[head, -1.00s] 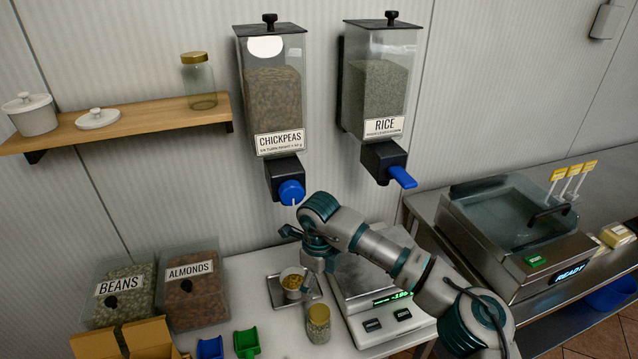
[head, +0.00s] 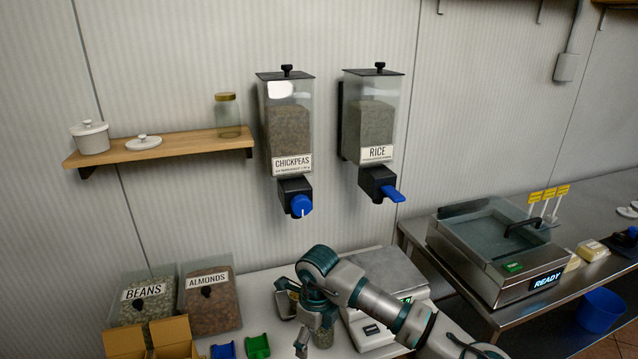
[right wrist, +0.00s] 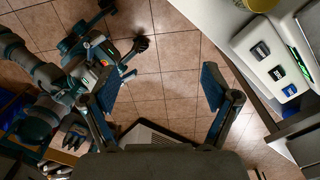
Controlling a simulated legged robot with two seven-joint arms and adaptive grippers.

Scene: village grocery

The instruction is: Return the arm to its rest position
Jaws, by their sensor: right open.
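My right arm comes in from the lower right in the head view and bends down over the counter. Its gripper (head: 303,343) is low in the picture, at the counter's front, partly cut off by the bottom edge. In the right wrist view the right gripper (right wrist: 158,88) has its two fingers wide apart with nothing between them. Tiled floor shows beyond the fingers. My left gripper cannot be made out in these views.
Blue (head: 222,351) and green (head: 258,346) scoop-like pieces lie at left. Chickpeas (head: 290,140) and rice (head: 371,130) dispensers hang above. Open floor shows in the wrist view.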

